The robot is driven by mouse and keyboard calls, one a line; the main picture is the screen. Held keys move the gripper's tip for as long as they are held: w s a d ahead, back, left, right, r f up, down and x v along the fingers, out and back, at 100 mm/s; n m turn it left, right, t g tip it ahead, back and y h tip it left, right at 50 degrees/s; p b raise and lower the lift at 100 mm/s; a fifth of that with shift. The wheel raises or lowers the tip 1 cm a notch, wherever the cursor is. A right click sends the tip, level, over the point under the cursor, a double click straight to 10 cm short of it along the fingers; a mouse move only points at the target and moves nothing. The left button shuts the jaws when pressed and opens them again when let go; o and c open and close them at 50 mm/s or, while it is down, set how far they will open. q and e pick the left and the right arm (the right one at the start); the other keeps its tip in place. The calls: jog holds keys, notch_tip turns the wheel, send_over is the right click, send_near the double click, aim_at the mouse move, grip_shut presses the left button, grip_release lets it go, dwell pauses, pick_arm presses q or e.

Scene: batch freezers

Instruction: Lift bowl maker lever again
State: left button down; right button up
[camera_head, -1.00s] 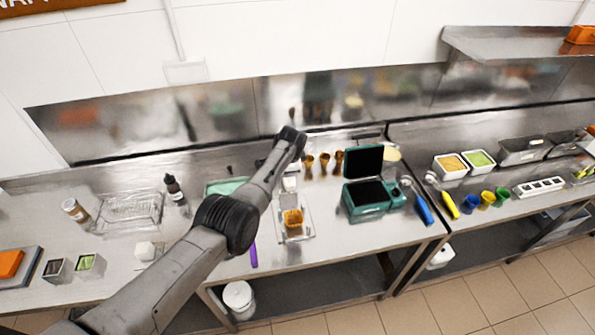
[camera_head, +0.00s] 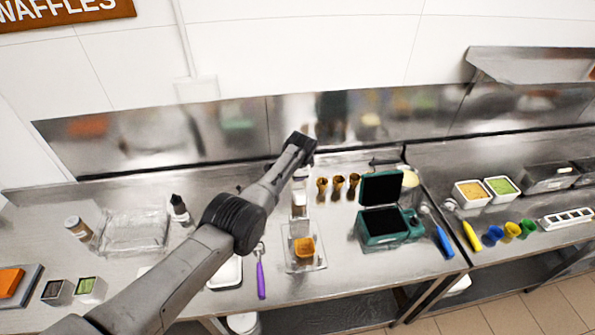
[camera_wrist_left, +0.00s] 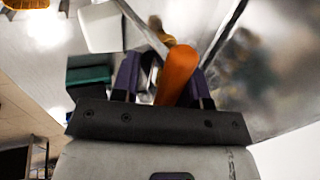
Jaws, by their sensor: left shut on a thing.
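The bowl maker has a clear, tray-like base (camera_head: 290,266) holding an orange waffle bowl (camera_head: 304,247), with a white block (camera_head: 299,200) above the bowl. Its lever is hidden behind my left arm in the head view. In the left wrist view, an orange lever handle (camera_wrist_left: 178,72) stands between my left gripper's two dark fingers (camera_wrist_left: 163,85). The gripper is shut on it. A metal rod (camera_wrist_left: 143,24) and the white block (camera_wrist_left: 100,27) show beyond. The waffle bowl shows at the upper left edge (camera_wrist_left: 27,3). My right gripper is out of view.
A teal waffle iron (camera_head: 388,228) stands open right of the bowl maker. Several brown cones (camera_head: 338,184) stand behind. A purple-handled tool (camera_head: 261,277) lies at the left. Further right are yellow (camera_head: 471,237) and blue (camera_head: 443,243) tools. A wall backs the counter.

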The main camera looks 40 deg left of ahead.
pick_arm(q)
jog(key=shift+s+a+f, duration=0.15)
jog(key=shift+s+f, duration=0.05)
jog(key=shift+f, duration=0.4)
jog(key=c, duration=1.1)
grip_release()
jog(key=shift+o, duration=0.3)
jog(key=shift+w, duration=0.15)
jog(key=shift+r, duration=0.15)
jog(key=shift+r, duration=0.1)
jog(key=shift+r+p, duration=0.3)
jog(key=shift+r, duration=0.1)
jog(key=p+v, duration=0.2)
jog(key=v, duration=0.1)
notch_tip(320, 180, up, 7)
send_over(300, 193)
jog(key=shift+s+r, duration=0.2)
jog(key=shift+r, duration=0.85)
